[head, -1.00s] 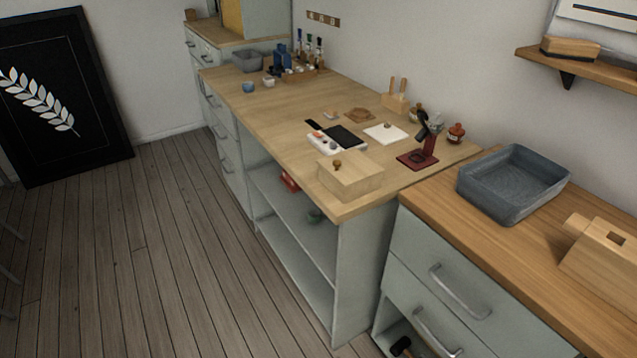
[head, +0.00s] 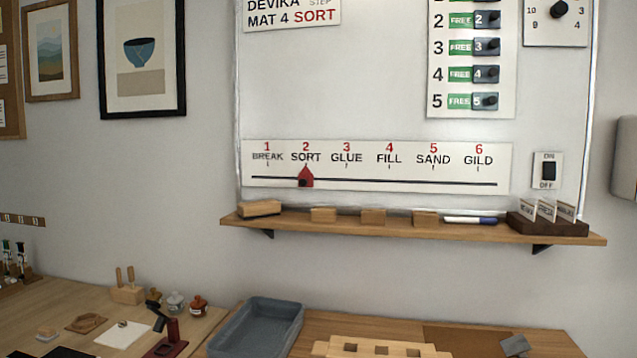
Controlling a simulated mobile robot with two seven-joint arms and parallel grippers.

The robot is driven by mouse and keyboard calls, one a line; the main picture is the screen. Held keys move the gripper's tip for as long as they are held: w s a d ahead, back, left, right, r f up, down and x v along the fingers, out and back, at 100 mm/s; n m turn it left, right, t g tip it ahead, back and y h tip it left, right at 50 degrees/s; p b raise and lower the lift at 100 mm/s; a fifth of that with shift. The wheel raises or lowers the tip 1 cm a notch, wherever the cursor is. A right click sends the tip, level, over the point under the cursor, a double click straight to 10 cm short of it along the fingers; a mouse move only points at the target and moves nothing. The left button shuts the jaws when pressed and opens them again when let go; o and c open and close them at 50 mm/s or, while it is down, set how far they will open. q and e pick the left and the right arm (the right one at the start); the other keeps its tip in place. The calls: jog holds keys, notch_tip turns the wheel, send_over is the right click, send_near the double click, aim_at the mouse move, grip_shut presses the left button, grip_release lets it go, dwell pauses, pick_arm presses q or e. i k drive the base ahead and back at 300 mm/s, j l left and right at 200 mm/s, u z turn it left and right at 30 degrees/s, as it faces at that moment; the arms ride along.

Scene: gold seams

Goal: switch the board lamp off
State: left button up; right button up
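The board's lamp switch (head: 548,171) is a black rocker on a white plate marked ON above and OFF below, at the lower right of the whiteboard (head: 380,120). Which way the rocker is tipped is too small to tell. No lamp is clearly seen in the head view. Neither of my grippers is in view.
Under the board a wooden shelf (head: 400,232) holds several wooden blocks, a marker (head: 470,220) and a dark card holder (head: 548,222). Below are a grey tray (head: 255,328) and a wooden block with holes (head: 380,349) on the counter. The wall between shelf and counter is clear.

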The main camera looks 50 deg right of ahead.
aim_at(548, 167)
jog(key=z, duration=1.4)
